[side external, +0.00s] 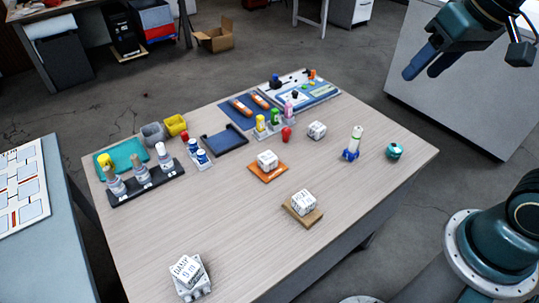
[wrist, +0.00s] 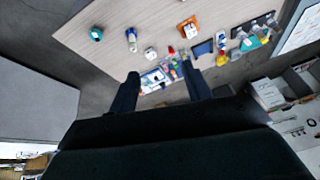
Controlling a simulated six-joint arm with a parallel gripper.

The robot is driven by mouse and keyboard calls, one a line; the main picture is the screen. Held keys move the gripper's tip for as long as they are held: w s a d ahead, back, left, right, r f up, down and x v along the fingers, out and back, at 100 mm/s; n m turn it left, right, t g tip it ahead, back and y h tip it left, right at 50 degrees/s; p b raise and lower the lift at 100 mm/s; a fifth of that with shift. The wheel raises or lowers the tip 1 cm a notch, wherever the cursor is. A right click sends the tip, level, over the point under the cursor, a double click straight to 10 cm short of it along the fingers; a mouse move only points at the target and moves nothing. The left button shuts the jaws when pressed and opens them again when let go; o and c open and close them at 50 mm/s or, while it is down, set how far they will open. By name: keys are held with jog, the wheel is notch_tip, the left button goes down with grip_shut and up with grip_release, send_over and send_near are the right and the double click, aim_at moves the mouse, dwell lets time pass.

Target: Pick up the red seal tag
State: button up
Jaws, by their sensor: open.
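A small red item (side external: 286,133), which looks like the red seal tag, is on the wooden table beside the small coloured bottles; its exact shape is too small to tell. It also shows as a red spot in the wrist view (wrist: 171,50). My gripper (side external: 420,75) is high up at the upper right of the side view, well away from the table items. In the wrist view my gripper (wrist: 160,69) has its two fingers wide apart with nothing between them.
Coloured bottles (side external: 274,117) stand just behind the red item. A white printed cube (side external: 317,130) is to its right, and another cube (side external: 267,159) sits on an orange mat (side external: 267,174). A dark blue tray (side external: 224,139) lies left. The table's front right is mostly clear.

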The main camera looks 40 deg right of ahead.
jog(key=w+m+g, duration=0.1)
jog(key=w+m, duration=0.3)
jog(key=w, duration=0.8)
jog(key=m+g+y, duration=0.1)
jog(key=m+g, duration=0.3)
jog(key=m, duration=0.6)
send_over(287, 129)
jog(key=d, duration=0.2)
notch_tip(287, 129, down, 26)
jog(key=shift+a+y, duration=0.25)
jog(key=shift+y, duration=0.05)
jog(key=shift+f, duration=0.15)
jog(key=shift+a+f, duration=0.2)
jog(key=shift+f, duration=1.2)
jog(key=shift+a+f, duration=0.25)
jog(key=shift+f, duration=1.1)
jog(key=shift+a+f, duration=0.2)
jog(key=shift+f, duration=1.2)
